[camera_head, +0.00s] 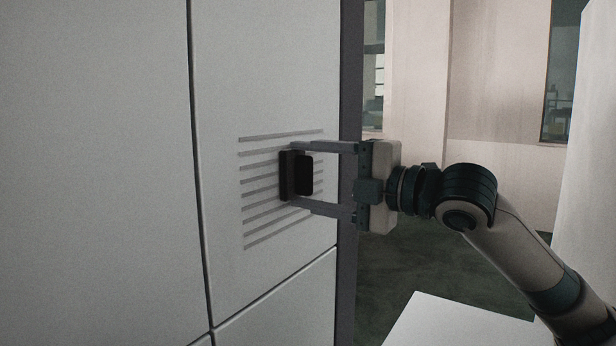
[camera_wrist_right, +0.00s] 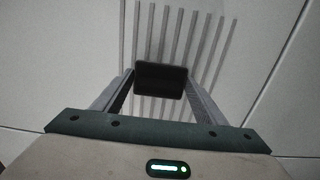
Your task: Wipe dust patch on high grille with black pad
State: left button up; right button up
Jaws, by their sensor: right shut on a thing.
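The grille (camera_head: 281,137) is a set of several grey horizontal slats on the white wall panel, and its slats also show in the right wrist view (camera_wrist_right: 182,42). My right gripper (camera_head: 298,173) is shut on the black pad (camera_head: 285,176), with one finger above it and one below. The pad is at the middle of the grille and appears to touch or nearly touch it; the exact gap cannot be told. In the right wrist view the pad (camera_wrist_right: 161,79) sits between both fingertips, in front of the slats. No dust patch can be made out; the pad hides part of the grille. My left gripper is not in view.
The white wall (camera_head: 95,170) has panel seams left of and below the grille. A dark grey vertical post (camera_head: 349,280) edges the panel on the right. Beyond it is open floor, with a white surface (camera_head: 455,322) at the lower right.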

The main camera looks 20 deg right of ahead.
jog(key=shift+w+d, duration=1.05)
jog(key=shift+d, duration=0.3)
jog(key=w+d, duration=0.2)
jog(key=shift+w+d, duration=0.1)
jog(key=shift+d, duration=0.3)
jog(key=shift+d, duration=0.1)
jog(key=shift+v, duration=2.9)
